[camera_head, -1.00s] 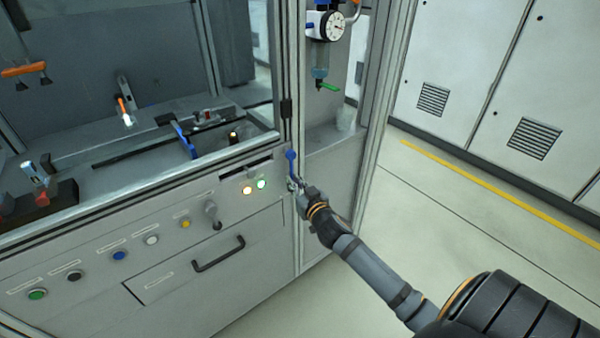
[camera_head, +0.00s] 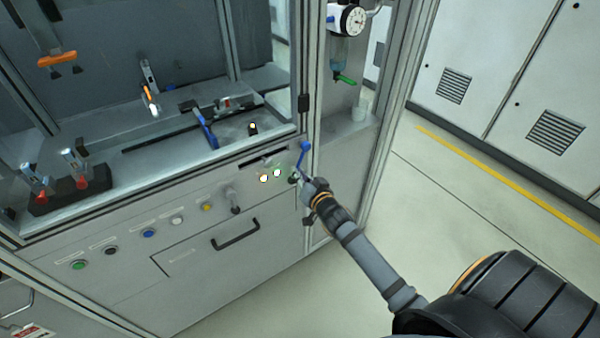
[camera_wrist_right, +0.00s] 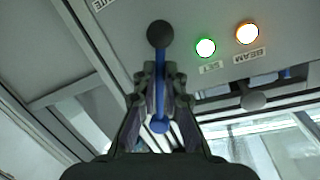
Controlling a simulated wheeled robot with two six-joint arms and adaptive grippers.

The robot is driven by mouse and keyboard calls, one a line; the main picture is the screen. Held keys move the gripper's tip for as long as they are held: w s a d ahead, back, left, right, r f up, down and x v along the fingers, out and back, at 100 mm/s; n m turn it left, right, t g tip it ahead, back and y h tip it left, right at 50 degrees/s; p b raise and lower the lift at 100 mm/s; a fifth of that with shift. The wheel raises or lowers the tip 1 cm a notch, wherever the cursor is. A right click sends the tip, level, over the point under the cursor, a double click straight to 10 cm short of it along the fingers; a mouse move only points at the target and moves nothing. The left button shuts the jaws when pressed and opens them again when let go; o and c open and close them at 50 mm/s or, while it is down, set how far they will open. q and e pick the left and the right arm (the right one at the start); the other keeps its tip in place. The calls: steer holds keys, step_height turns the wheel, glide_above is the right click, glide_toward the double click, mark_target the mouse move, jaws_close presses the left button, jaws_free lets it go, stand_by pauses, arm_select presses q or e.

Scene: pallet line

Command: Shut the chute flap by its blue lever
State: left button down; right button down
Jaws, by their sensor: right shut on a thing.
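The blue lever (camera_head: 305,148) stands at the right end of the machine's front panel, near the corner post. Its blue knob is at the top and its shaft runs down to my right gripper (camera_head: 300,181), which is shut on it. In the right wrist view, the lever's blue shaft (camera_wrist_right: 160,72) lies between the two fingers of my right gripper (camera_wrist_right: 160,92), with a dark round end beyond the fingertips and a blue end nearer the palm. I cannot make out the chute flap for certain. My left gripper is not in view.
Lit indicator lamps (camera_head: 264,178) and a dark slot (camera_head: 262,158) sit left of the lever. A drawer handle (camera_head: 236,235) and several buttons (camera_head: 148,233) are further left. A metal corner post (camera_head: 382,165) stands to the right. The floor (camera_head: 470,215) beyond is clear.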

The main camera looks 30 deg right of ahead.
steer(key=shift+f, duration=0.1)
steer(key=c, duration=1.4)
jaws_free()
steer(key=shift+s, duration=0.1)
steer(key=s, duration=0.4)
steer(key=s+r, duration=0.1)
steer(key=s, duration=0.2)
steer(key=s+r, duration=0.1)
steer(key=s, duration=0.3)
steer(key=shift+s+a+r, duration=0.1)
steer(key=shift+s+a, duration=0.25)
steer(key=shift+a, duration=0.05)
